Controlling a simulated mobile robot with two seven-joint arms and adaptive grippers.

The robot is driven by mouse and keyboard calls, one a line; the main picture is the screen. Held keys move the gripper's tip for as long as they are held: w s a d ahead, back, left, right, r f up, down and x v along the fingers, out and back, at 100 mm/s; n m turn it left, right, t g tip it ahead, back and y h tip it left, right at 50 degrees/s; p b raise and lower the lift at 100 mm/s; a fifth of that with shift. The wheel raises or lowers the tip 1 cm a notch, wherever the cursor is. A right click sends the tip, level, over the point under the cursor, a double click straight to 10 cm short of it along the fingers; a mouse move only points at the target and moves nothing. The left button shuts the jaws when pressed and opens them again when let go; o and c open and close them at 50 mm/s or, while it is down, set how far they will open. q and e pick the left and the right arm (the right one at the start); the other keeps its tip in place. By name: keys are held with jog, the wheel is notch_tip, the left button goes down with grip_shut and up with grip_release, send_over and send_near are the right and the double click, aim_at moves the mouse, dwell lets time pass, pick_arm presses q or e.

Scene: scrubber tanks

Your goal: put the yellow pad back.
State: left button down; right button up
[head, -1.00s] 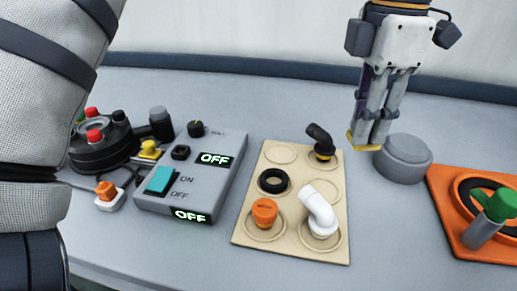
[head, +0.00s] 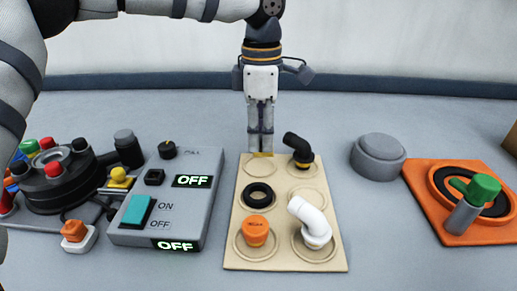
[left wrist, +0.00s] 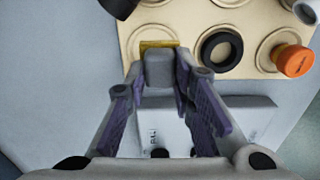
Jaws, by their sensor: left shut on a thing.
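My left gripper (head: 260,143) points down and is shut on the yellow pad (head: 262,154), which shows as a thin yellow edge below the fingertips. In the left wrist view the pad (left wrist: 160,44) shows at the end of a grey block between the fingers. The pad is over the far-left ring of the beige board (head: 232,256); I cannot tell whether it touches. A black elbow (head: 297,147) stands just right of the gripper. A black ring (head: 258,195), an orange cap (head: 256,232) and a white elbow (head: 313,220) sit nearer on the board. My right gripper is not in view.
A grey control box (head: 185,205) with OFF displays stands left of the board. Further left is a dark round device (head: 60,180) with coloured knobs. A grey round knob (head: 379,157) and an orange plate with a green-handled valve (head: 450,236) are to the right.

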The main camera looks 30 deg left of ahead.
pick_arm(q)
jog(key=f, duration=0.2)
jog(key=a+f, duration=0.1)
jog(key=shift+w+f, duration=0.2)
jog(key=shift+f, duration=0.45)
jog(key=shift+f, duration=0.1)
jog(key=c, duration=1.4)
grip_release()
jog(key=shift+o, duration=0.2)
notch_tip(320, 180, up, 12)
jog(key=shift+r, duration=0.15)
